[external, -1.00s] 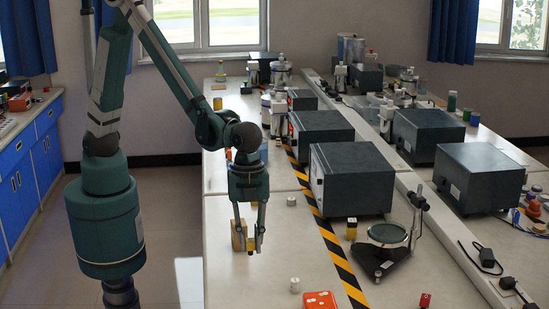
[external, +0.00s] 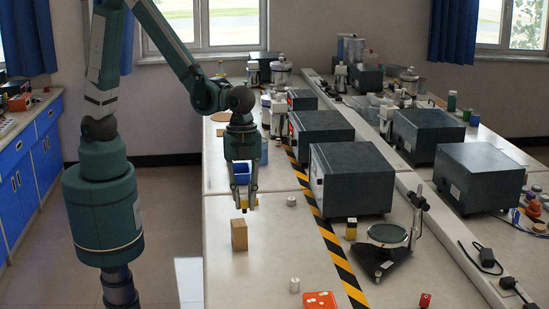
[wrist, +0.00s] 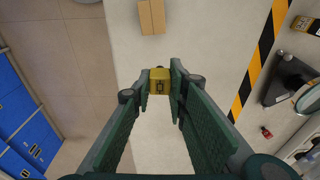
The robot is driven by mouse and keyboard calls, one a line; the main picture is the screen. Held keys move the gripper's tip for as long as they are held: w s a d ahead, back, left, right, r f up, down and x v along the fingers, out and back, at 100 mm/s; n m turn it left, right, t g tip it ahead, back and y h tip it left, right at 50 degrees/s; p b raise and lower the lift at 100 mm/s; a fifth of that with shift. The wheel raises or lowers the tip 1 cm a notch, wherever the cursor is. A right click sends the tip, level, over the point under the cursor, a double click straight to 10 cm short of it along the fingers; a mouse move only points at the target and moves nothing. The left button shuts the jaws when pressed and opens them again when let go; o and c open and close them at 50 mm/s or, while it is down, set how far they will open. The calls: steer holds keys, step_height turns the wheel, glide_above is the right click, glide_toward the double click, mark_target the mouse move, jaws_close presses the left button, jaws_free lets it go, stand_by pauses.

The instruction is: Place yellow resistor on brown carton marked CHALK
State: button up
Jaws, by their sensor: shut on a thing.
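My gripper (external: 244,208) is shut on a small yellow block, the yellow resistor (wrist: 160,80), which shows between the fingertips in the wrist view. In the external view the resistor is small and mostly hidden by the fingers. The brown carton (external: 239,235) stands upright on the bench, just below the fingertips in the picture. It also shows at the top of the wrist view (wrist: 152,17), apart from the held resistor. No CHALK lettering can be read on it.
Another yellow and black block (external: 351,229) stands right of the striped tape (external: 335,250), near a black stand (external: 385,255). A metal cylinder (external: 294,285) and a red box (external: 319,300) are at the front.

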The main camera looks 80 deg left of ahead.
steer(key=s+a+r+p, duration=0.1)
steer(key=a+r+p, duration=0.1)
steer(key=a, duration=0.4)
steer(key=shift+s+a+r, duration=0.3)
steer(key=shift+a+r, duration=0.1)
steer(key=shift+r, duration=0.2)
steer(key=shift+f, duration=0.1)
glide_above(239, 223)
steer(key=shift+a+f, duration=0.15)
steer(key=shift+f, duration=1.3)
steer(key=shift+a+f, duration=0.1)
steer(key=shift+f, duration=1.3)
steer(key=shift+f, duration=0.15)
steer(key=shift+f, duration=1.9)
steer(key=shift+f, duration=0.15)
